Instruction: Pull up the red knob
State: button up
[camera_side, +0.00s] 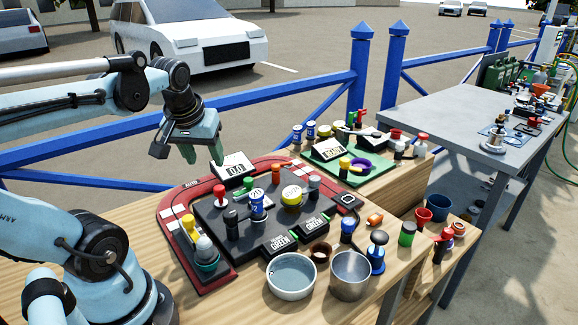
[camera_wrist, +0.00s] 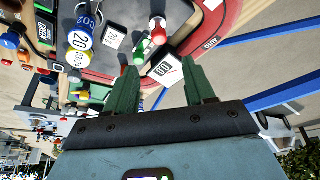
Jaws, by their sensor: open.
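A red knob (camera_side: 219,191) with a white lower part stands upright on the left part of the dark board (camera_side: 213,240). In the wrist view the red-and-white knob (camera_wrist: 157,27) shows near the top, beyond my fingertips. My gripper (camera_side: 188,150) has green fingers, spread apart with nothing between them. It hangs above and to the left of the board in the side view, clear of the knob. In the wrist view my gripper (camera_wrist: 160,66) frames the white display.
A white 0.0 display (camera_side: 232,170) and a green knob (camera_side: 248,182) are close to the red knob. A blue CO2 can (camera_side: 257,204) and a yellow-topped can (camera_side: 292,196) stand on the board. Bowls (camera_side: 291,276) are in front. A blue fence (camera_side: 270,95) runs behind.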

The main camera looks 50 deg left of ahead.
aim_at(219, 187)
jog(key=shift+x, duration=5.8)
grip_shut()
